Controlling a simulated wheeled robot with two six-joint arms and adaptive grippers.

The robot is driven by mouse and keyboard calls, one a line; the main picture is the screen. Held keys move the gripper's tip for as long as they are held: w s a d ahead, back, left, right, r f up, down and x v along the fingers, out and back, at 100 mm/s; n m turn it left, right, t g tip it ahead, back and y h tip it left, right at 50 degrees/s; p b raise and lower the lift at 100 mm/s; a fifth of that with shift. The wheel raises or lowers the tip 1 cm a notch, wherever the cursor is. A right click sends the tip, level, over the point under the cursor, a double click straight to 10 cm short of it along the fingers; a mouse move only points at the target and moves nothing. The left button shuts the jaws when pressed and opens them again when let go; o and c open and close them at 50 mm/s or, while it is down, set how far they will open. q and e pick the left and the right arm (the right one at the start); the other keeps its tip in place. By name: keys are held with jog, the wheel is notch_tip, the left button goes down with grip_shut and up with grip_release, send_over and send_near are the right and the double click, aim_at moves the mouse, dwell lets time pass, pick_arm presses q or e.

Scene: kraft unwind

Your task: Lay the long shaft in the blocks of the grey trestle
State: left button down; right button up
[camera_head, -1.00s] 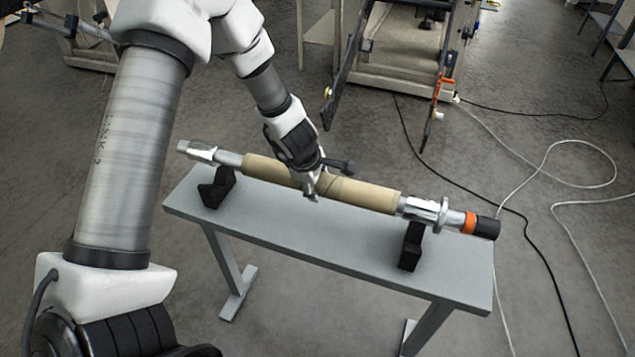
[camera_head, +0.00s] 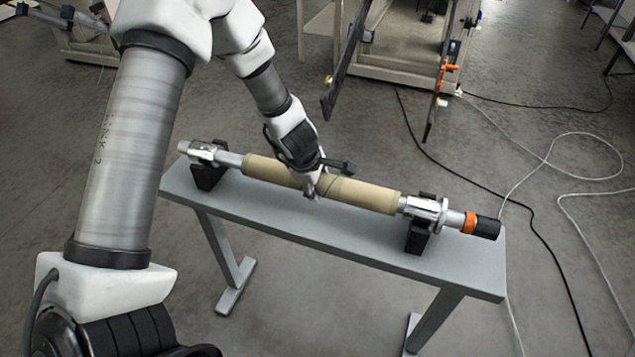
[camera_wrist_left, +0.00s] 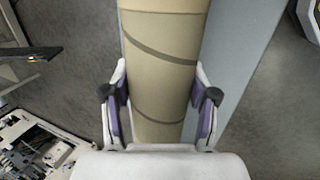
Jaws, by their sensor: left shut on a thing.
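The long shaft (camera_head: 365,194) has a tan sleeve in the middle, metal ends and an orange and black tip at the right. My left gripper (camera_head: 311,188) is shut around the sleeve near its middle; in the left wrist view a finger lies on each side of the sleeve (camera_wrist_left: 160,48). The grey trestle (camera_head: 320,228) stands below, with a black left block (camera_head: 208,179) and a black right block (camera_head: 417,241). The shaft passes over both blocks in the head view. I cannot tell whether it touches them. My right gripper is out of view.
A machine frame (camera_head: 400,60) with dark bars and an orange clamp (camera_head: 445,68) stands behind the trestle. Black and white cables (camera_head: 530,232) lie on the floor at the right. The floor in front of the trestle is clear.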

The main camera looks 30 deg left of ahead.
pick_arm(q)
jog(key=shift+r, duration=0.1)
jog(key=shift+c, duration=1.2)
grip_release()
jog(key=v, duration=1.2)
